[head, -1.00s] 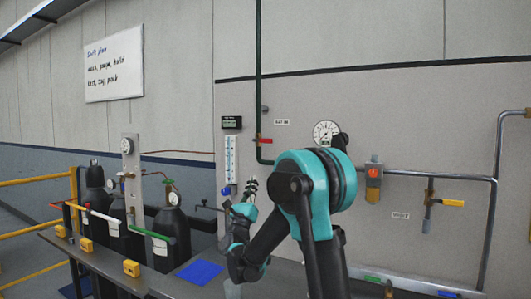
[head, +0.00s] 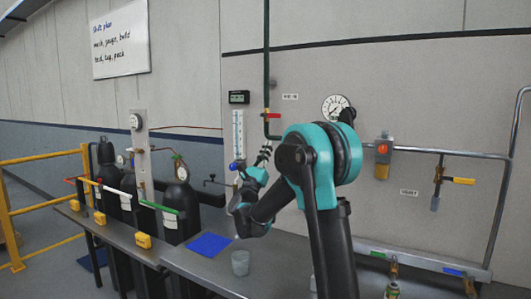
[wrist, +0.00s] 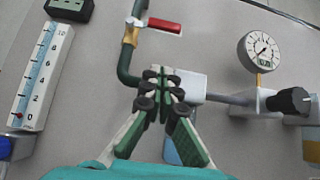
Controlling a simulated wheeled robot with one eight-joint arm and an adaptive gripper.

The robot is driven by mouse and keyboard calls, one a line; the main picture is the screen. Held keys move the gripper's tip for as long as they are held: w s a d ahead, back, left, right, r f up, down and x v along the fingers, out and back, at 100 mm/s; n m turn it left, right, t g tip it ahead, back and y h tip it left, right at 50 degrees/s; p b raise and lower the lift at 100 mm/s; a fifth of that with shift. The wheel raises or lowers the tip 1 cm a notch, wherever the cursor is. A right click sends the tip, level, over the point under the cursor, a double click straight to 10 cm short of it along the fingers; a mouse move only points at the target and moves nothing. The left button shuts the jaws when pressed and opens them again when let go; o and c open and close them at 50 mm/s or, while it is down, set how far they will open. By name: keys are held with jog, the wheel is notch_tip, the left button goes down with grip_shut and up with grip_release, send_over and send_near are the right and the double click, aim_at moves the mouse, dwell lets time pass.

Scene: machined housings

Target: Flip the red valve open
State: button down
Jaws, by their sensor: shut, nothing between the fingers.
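The red valve handle (head: 271,116) sits on a vertical green pipe (head: 266,60) on the wall in the head view. Its lever lies sideways, pointing right, across the pipe's line. In the wrist view the red lever (wrist: 165,26) extends right from a brass-coloured body on the green pipe. My gripper (head: 267,149) is just below the valve in the head view. In the wrist view my gripper (wrist: 161,74) has its green-and-black fingers together, empty, below the lever and apart from it in the picture. The pipe's lower bend is partly behind the fingers.
A round gauge (head: 337,107) and an orange-buttoned box (head: 383,150) are on the wall to the right. A yellow lever valve (head: 461,181) is further right. A tube scale (head: 238,134) hangs left of the green pipe. Gas cylinders (head: 181,210) stand left, behind the bench (head: 200,268).

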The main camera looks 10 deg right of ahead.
aim_at(270, 115)
jog(key=w+d+r, duration=0.2)
jog(key=w+r, duration=0.1)
jog(key=r, duration=0.5)
jog(key=shift+d, duration=0.15)
